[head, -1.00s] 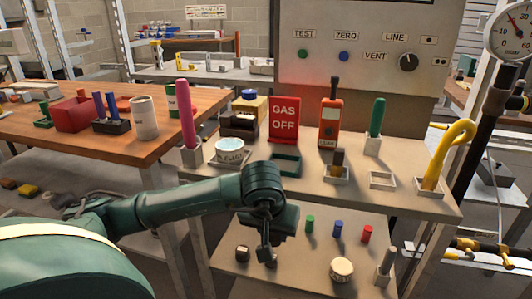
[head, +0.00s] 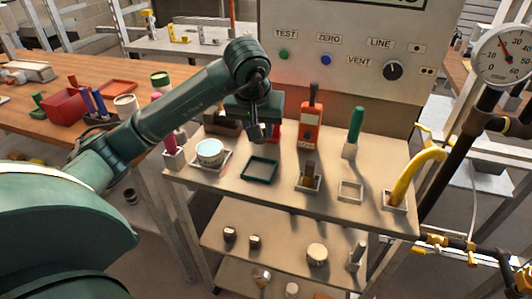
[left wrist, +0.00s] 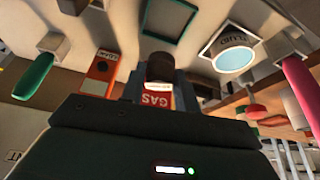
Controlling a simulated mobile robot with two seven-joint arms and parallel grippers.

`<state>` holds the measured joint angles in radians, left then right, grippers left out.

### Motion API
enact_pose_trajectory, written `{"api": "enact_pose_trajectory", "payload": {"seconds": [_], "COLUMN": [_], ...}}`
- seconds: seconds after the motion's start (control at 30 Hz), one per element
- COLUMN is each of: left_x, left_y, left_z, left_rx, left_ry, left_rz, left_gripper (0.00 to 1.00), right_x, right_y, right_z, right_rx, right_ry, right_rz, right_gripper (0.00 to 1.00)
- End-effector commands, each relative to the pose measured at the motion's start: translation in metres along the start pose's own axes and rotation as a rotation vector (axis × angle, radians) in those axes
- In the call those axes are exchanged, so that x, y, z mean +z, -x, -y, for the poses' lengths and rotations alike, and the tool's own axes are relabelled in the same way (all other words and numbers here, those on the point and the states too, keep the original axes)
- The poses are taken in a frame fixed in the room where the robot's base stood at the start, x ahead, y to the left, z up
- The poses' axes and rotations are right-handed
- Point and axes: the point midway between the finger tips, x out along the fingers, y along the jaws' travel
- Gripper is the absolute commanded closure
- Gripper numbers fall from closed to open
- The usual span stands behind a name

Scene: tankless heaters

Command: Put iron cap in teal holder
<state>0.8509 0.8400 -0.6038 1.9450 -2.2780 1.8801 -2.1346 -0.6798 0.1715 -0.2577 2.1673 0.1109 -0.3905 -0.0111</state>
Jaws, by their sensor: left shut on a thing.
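My left gripper (head: 258,137) is above the upper shelf, behind and above the teal holder. The teal holder (head: 258,181) is a shallow square frame, empty, on the upper shelf. It also shows at the top of the left wrist view (left wrist: 145,14). In the left wrist view the jaws (left wrist: 160,82) are shut on a dark brown, round piece, which looks like the iron cap (left wrist: 160,66). The cap is held clear of the holder. In the head view the cap is small and dark at the fingertips. My right gripper is not in view.
A white-framed fluid jar (head: 210,150) stands left of the holder. An orange meter (head: 311,125) and a brown block in a white tray (head: 307,182) stand right. The red GAS OFF sign (left wrist: 158,98) is behind my gripper. Two dark caps (head: 242,237) sit on the lower shelf.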

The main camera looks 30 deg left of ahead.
Motion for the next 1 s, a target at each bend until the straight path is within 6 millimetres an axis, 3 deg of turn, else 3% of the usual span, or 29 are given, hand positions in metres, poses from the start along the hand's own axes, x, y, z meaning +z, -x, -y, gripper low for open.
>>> {"api": "enact_pose_trajectory", "payload": {"seconds": [0.2, 0.63, 1.0], "left_x": [0.015, 0.036, 0.037], "left_y": [-0.035, -0.084, -0.091], "left_z": [0.001, 0.0, 0.001], "left_rx": [-0.003, -0.001, -0.002], "left_ry": [0.001, 0.0, 0.0], "left_rz": [0.008, 0.006, 0.001], "left_gripper": [0.92, 0.92, 0.92], "right_x": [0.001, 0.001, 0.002], "right_y": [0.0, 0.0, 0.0], "right_z": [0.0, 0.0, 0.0], "right_rx": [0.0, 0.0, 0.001], "right_ry": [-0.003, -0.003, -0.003], "right_rz": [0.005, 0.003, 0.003], "right_gripper": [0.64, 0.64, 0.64]}}
